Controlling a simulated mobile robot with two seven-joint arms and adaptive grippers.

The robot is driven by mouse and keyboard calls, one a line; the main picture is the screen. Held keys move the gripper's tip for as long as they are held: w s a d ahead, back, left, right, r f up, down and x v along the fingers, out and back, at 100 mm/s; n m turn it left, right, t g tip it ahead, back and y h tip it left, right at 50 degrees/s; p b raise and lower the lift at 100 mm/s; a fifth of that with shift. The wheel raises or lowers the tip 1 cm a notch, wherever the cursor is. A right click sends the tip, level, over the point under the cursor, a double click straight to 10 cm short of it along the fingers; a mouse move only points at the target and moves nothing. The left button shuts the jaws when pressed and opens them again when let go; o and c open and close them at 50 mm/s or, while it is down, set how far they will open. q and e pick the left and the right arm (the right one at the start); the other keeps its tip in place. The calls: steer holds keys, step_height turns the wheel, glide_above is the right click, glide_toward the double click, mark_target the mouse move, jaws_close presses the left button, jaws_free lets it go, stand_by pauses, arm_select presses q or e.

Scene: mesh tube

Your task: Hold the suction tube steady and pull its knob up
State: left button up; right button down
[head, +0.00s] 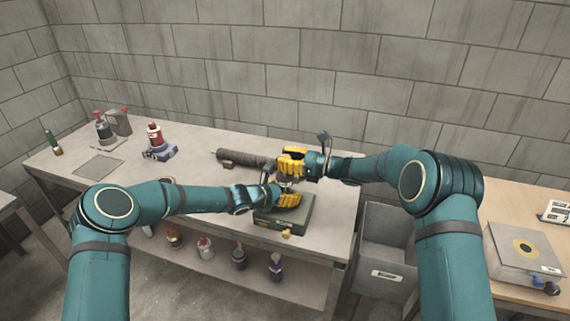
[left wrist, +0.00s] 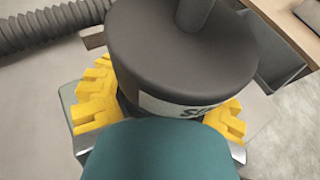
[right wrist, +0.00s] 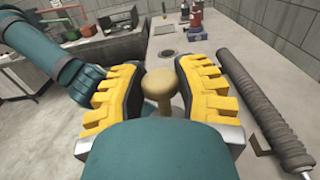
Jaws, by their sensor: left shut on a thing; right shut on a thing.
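The suction tube (left wrist: 180,55) is a dark grey cylinder with a pale label in the left wrist view. A grey rod rises from its top. My left gripper (head: 288,201) is shut on the tube, with yellow fingers on either side of it. The knob (right wrist: 160,88) is tan and rounded, with a narrower stem, in the right wrist view. My right gripper (head: 291,162) is shut on the knob, above my left gripper. In the head view the grippers hide most of the tube and the knob.
A green case (head: 285,222) lies near the bench's front edge, just below my left gripper. A ridged grey hose (head: 243,160) lies behind the grippers. A red bottle (head: 154,135) stands farther left. A grey bin (head: 387,250) stands right of the bench (head: 200,160).

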mark_target(287, 157)
arm_select(q)
steer(key=shift+s, duration=0.1)
arm_select(e)
step_height(287, 157, up, 3)
steer(key=shift+r, duration=0.15)
arm_select(q)
steer(key=shift+f, duration=0.15)
arm_select(e)
steer(key=shift+r, duration=0.2)
steer(key=c, duration=0.6)
jaws_free()
steer(key=shift+f, duration=0.1)
steer(key=shift+s+d, duration=0.1)
steer(key=shift+d, duration=0.15)
steer(key=v, duration=1.1)
steer(key=shift+d, duration=0.2)
steer(key=shift+s, duration=0.1)
